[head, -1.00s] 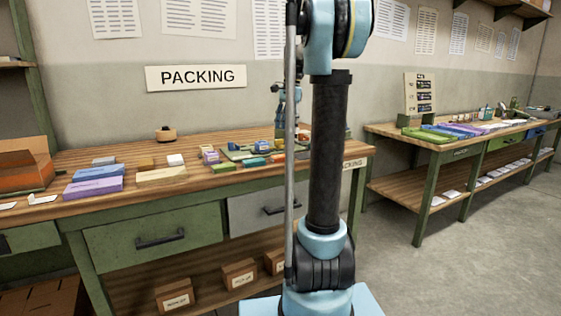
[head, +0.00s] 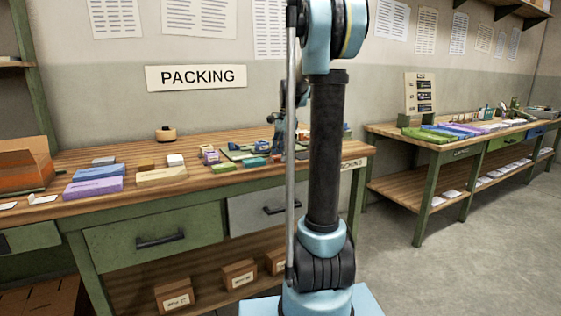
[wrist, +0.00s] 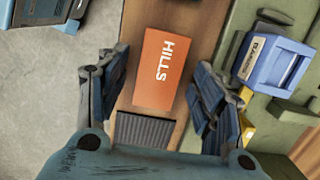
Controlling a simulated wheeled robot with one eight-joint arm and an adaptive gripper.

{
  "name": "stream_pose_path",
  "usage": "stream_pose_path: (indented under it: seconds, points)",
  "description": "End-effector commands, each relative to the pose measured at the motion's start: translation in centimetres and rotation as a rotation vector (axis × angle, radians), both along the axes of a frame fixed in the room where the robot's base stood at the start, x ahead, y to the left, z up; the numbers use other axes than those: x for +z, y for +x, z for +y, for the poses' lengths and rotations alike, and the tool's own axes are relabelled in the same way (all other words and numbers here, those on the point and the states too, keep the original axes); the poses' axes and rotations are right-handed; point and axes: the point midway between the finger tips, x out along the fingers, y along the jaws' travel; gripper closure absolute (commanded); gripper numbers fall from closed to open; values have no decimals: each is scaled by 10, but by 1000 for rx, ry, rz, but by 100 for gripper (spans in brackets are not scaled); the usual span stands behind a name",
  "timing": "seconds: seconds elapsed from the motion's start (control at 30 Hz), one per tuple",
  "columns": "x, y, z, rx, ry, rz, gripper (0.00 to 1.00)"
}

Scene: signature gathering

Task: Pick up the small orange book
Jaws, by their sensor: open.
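The small orange book (wrist: 160,78) lies flat on the wooden table, with "HILLS" in white on its cover. It shows clearly in the wrist view; in the head view my arm hides most of that spot. My gripper (wrist: 158,85) is open, with one blue-grey finger on each side of the book in the wrist view. Nothing is gripped. In the head view my gripper (head: 284,150) is low over the right part of the packing table, partly behind my own arm.
A blue box (wrist: 268,60) with a label stands on a green surface right of the book. A dark ribbed pad (wrist: 146,130) lies below it. The packing table (head: 140,203) also holds purple and blue books (head: 93,188) at left. Open floor lies left in the wrist view.

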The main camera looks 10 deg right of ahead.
Motion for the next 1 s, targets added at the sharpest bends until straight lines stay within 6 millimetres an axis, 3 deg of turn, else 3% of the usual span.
stream_pose_path:
  seconds: [0.27,0.5,0.83,1.0]
  points:
    - [-3,0,1,0,0,0,39]
    - [-3,0,1,0,0,0,86]
    - [-1,0,1,0,0,0,87]
    - [15,0,1,0,0,0,87]
